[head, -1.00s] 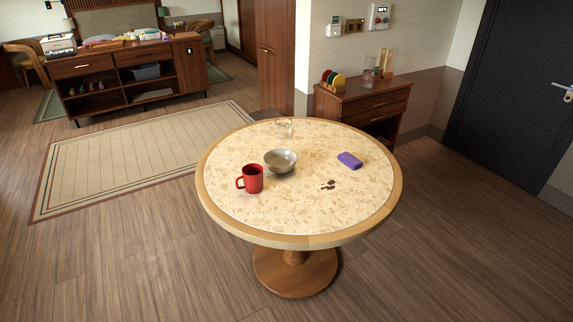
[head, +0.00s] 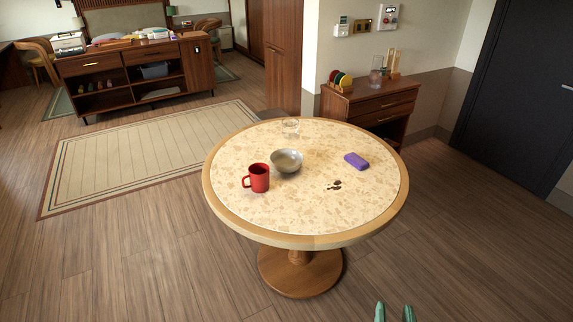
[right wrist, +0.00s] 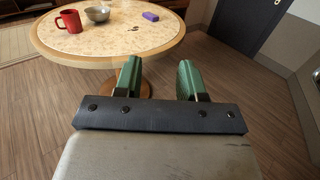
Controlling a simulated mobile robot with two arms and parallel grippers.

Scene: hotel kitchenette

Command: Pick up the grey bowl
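The grey bowl (head: 286,161) stands upright on the round table (head: 300,215), behind and to the right of the red mug (head: 257,178). It also shows in the right wrist view (right wrist: 98,14), beyond my fingers. My right gripper (head: 395,312) shows only its green fingertips at the bottom edge of the head view, in front of the table and well away from the bowl. In the right wrist view my right gripper (right wrist: 160,80) has its two green fingers spread apart with nothing between them. My left gripper is not in view.
A purple block-like object (head: 356,160) and dark spots (head: 334,185) are on the table's right half. A clear glass (head: 290,127) stands at the back. A wooden cabinet (head: 370,105) stands behind the table. The floor in front is clear.

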